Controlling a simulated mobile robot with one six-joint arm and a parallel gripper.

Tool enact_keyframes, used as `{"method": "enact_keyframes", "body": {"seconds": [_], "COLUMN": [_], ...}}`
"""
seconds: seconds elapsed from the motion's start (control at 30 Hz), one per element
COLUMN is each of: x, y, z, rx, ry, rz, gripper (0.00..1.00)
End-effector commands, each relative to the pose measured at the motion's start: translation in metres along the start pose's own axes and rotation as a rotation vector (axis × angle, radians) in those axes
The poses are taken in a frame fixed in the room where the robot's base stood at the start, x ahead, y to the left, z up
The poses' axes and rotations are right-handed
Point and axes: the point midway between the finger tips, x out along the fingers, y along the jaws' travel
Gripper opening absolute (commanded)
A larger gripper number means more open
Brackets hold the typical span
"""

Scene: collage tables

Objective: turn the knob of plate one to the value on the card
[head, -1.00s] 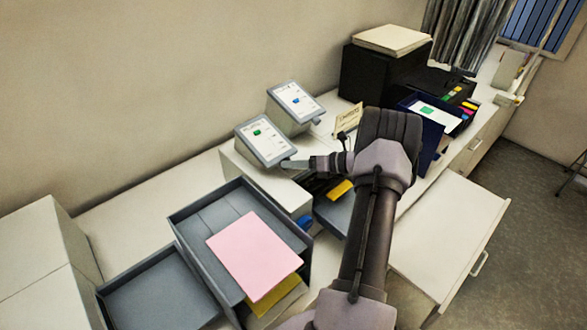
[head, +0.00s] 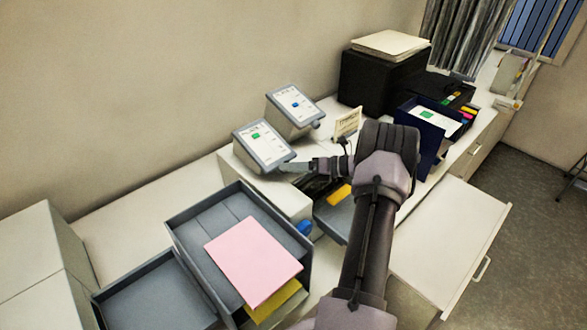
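Two grey tilted boxes with white screens stand on the counter. The near box (head: 262,146) shows a green mark, and the far box (head: 295,105) shows a blue mark. Their labels are too small to read, so I cannot tell which is plate one. A small knob (head: 316,124) shows at the far box's right corner. My gripper (head: 288,167) reaches in from the right to the near box's lower right corner and hides part of it. I cannot tell whether it touches or grips a knob there. A cream card (head: 347,122) stands behind my gripper; its writing is unreadable.
A grey tray (head: 180,222) with a pink sheet (head: 252,260) stands at the front, beside a lower grey tray (head: 150,300). A dark blue box (head: 428,140) and a black machine (head: 380,80) are at the back right. A drawer (head: 450,235) stands open at right.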

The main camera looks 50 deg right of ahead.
Motion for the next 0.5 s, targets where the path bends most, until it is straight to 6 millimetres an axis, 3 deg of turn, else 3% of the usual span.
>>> {"method": "enact_keyframes", "body": {"seconds": [0.33,0.5], "x": [-0.005,-0.037], "y": [-0.001,-0.002], "z": [-0.001,-0.001], "rx": [0.000,-0.001], "ry": [0.001,-0.001], "rz": [-0.001,-0.003], "gripper": [0.58,0.58]}}
